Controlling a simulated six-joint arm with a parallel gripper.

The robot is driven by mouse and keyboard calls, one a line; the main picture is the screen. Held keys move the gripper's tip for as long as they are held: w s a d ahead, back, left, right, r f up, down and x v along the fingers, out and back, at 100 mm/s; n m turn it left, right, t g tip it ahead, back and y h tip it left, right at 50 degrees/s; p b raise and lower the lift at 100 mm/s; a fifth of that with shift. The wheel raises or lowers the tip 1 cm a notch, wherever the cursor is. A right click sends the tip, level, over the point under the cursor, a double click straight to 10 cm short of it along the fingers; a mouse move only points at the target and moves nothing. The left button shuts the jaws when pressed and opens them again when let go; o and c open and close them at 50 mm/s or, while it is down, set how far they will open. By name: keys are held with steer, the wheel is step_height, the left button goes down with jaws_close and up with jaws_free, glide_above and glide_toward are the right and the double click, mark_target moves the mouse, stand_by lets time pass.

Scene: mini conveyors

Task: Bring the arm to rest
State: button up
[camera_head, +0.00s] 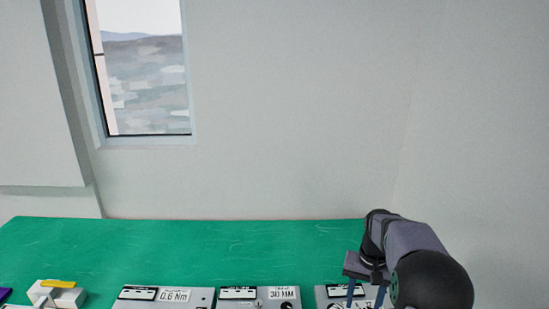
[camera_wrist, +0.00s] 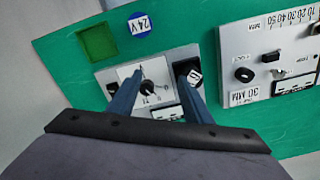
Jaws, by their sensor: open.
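My gripper (camera_head: 366,295) is at the lower right of the head view, pointing down over the right-hand grey panel (camera_head: 329,292). In the wrist view my gripper (camera_wrist: 162,78) shows two blue fingers spread apart, with nothing held between them. Behind the fingers is a pale panel with a dark knob (camera_wrist: 148,87), and a black round part (camera_wrist: 187,73) shows by the right finger. I cannot tell whether the fingers touch the panel. My arm's links hide part of the green table's right end in the head view.
On the green table (camera_head: 190,245) stand panels marked 0.6 Nm (camera_head: 140,304) and 30 MM (camera_head: 235,304). A white block (camera_head: 68,298) with a yellow bar (camera_head: 58,284) is at left. The wrist view shows a green square (camera_wrist: 98,43) and a 24V label (camera_wrist: 139,24). The table's back is clear.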

steer(key=s+a+f+n, duration=0.15)
steer(key=s+a, duration=0.35)
steer(key=s, duration=0.8)
steer(key=s+a+f+n, duration=0.1)
steer(key=s+a+n, duration=0.3)
steer(key=s, duration=0.8)
step_height(320, 180, down, 16)
steer(key=b, duration=1.6)
steer(key=shift+a+m, duration=0.35)
